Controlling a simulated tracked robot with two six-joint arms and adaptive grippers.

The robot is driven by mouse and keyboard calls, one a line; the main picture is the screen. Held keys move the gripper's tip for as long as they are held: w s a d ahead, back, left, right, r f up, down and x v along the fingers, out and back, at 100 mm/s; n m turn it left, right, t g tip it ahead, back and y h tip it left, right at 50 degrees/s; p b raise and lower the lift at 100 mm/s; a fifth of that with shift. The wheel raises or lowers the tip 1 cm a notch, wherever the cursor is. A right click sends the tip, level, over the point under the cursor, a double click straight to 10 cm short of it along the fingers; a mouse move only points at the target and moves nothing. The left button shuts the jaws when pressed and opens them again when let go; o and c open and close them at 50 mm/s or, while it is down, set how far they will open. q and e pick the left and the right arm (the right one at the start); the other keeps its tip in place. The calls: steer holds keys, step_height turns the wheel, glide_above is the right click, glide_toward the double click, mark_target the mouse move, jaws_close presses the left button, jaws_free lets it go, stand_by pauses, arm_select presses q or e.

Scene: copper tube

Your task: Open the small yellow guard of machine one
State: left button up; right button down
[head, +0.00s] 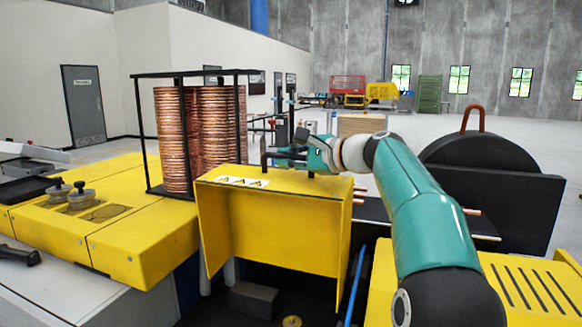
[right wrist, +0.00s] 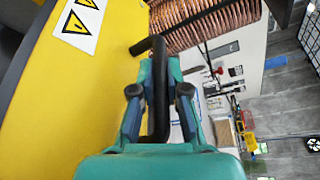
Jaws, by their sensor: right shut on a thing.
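The small yellow guard (head: 290,235) stands in the middle of the head view, with white warning labels on its top. A black bar handle (right wrist: 158,85) runs along its far top edge. My right gripper (head: 284,154) reaches in from the right above that edge. In the right wrist view its two teal fingers (right wrist: 159,105) are closed around the black handle, with the yellow surface and warning triangles at the left. In the head view the gripper hides part of the handle. My left gripper is not in view.
Copper tube coils (head: 222,125) stand in a black frame (head: 140,120) behind the guard. A yellow machine bench (head: 140,240) with grey knobs is at the left. A black round housing (head: 480,160) with a brown handle is at the right. Open floor lies behind.

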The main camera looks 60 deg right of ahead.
steer(key=shift+f, duration=0.1)
steer(key=c, duration=1.2)
jaws_free()
step_height(320, 180, up, 2)
glide_above(333, 188)
steer(key=shift+r, duration=0.2)
